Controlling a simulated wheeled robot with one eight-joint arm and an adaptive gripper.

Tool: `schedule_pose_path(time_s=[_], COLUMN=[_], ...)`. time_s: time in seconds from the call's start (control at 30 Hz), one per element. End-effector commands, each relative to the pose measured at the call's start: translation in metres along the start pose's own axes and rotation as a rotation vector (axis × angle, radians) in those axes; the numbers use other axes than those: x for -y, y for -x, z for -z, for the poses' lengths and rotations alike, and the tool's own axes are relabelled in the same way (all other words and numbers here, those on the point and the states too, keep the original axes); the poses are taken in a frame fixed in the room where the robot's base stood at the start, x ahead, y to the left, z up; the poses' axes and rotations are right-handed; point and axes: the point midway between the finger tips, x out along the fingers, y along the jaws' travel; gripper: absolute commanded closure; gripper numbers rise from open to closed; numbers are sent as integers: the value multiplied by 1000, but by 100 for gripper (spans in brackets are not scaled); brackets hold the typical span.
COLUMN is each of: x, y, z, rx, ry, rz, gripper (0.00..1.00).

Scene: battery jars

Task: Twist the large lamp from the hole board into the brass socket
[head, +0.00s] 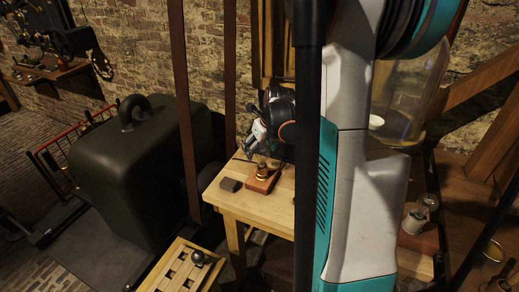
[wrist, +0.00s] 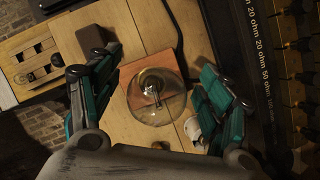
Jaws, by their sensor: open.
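A large clear glass lamp (wrist: 157,97) shows in the wrist view between my gripper's fingers, over a reddish wooden block. It appears to sit on the brass socket (head: 262,172), seen in the head view on its block (head: 261,183); the glass hides the joint, so how deep it sits cannot be told. My gripper (wrist: 160,98) is open, one finger on each side of the glass, with gaps visible. It also shows in the head view (head: 262,141), just above the socket. The hole board (head: 167,274) stands at lower left, with a dark round thing (head: 197,257) on it.
A small dark block (head: 230,184) lies on the wooden table (head: 228,200) left of the socket. A white cup-like thing (wrist: 194,128) is beside my right finger. A labelled dark panel (wrist: 255,75) borders the right.

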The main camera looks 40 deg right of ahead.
Motion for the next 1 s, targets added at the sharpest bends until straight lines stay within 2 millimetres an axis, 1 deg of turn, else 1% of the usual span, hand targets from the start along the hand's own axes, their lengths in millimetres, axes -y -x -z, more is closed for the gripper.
schedule_pose_path(time_s=[0.4, 0.6, 0.7, 0.8, 1.0], x=[0, 0, 0, 0, 0], y=[69, 96, 104, 108, 110], z=[1, 0, 0, 0, 0], rx=[0, 0, 0, 0, 0], ry=[-1, -1, -1, -1, 0], rz=[1, 1, 0, 0, 0], gripper=[28, 28, 28, 28, 28])
